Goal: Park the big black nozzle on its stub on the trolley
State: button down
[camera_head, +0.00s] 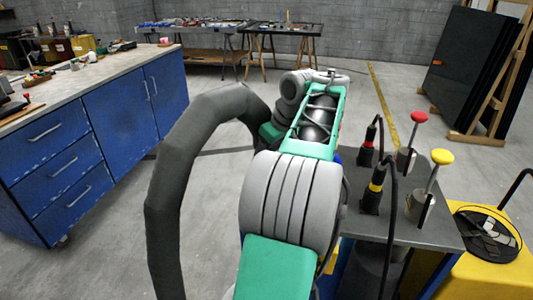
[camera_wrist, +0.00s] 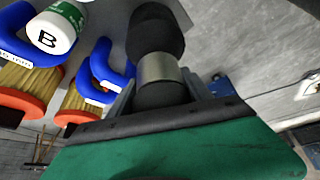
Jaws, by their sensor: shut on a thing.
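The big black nozzle shows in the wrist view as a dark cylinder with a metal collar (camera_wrist: 158,68). My gripper (camera_wrist: 160,92) is shut on it, with a finger at each side. In the head view my arm hides the nozzle and fingertips, but a thick black hose (camera_head: 168,170) arcs from the lower left up to the far end of my arm. The trolley (camera_head: 425,232) with a grey top stands right of my arm. I cannot make out an empty stub on it; my arm covers part of the trolley.
Two smaller black nozzles, one red-banded (camera_head: 369,138) and one yellow-banded (camera_head: 375,190), stand on the trolley beside red-knobbed (camera_head: 418,117) and yellow-knobbed (camera_head: 441,157) posts. A blue workbench (camera_head: 105,110) stands left. The wrist view shows blue hooks (camera_wrist: 102,68) and a "B" canister (camera_wrist: 55,28).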

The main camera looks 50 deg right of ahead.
jog(key=shift+f+b, duration=1)
jog(key=shift+f, duration=0.05)
dwell(0.6)
grip_release()
jog(key=shift+f, duration=0.1)
dwell(0.4)
jog(key=shift+s+r+p, duration=0.15)
jog(key=shift+r+p, duration=0.45)
jog(key=shift+r, duration=0.05)
jog(key=p+v, duration=0.6)
jog(key=shift+s+r, duration=0.2)
jog(key=shift+r, duration=0.15)
